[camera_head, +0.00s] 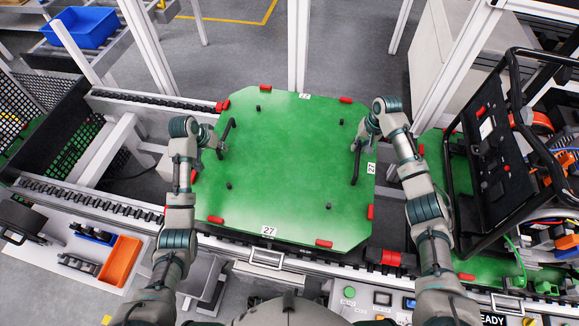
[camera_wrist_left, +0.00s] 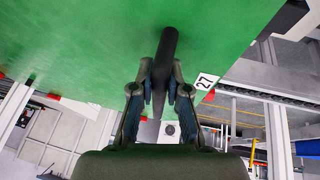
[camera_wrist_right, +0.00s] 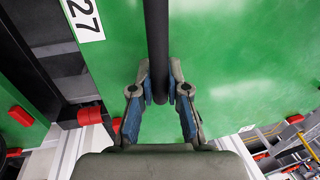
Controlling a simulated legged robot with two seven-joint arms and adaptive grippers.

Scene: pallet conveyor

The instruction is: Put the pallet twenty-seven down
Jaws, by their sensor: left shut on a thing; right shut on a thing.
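The green pallet (camera_head: 285,165) is a flat board with cut corners, red edge blocks and labels reading 27. It lies over the conveyor between my arms and looks slightly turned against the rails. My left gripper (camera_head: 220,143) is shut on the black handle at the pallet's left side; the left wrist view shows this handle (camera_wrist_left: 165,60) between the fingers. My right gripper (camera_head: 357,143) is shut on the right handle, and the right wrist view shows that handle (camera_wrist_right: 157,50) between the fingers. I cannot tell whether the pallet touches the rails.
The conveyor's front rail (camera_head: 90,203) runs below the pallet and the rear rail (camera_head: 150,103) behind it. A black frame with a panel (camera_head: 495,150) stands on another green pallet close at right. An orange bin (camera_head: 119,262) and a blue bin (camera_head: 85,27) are at left.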

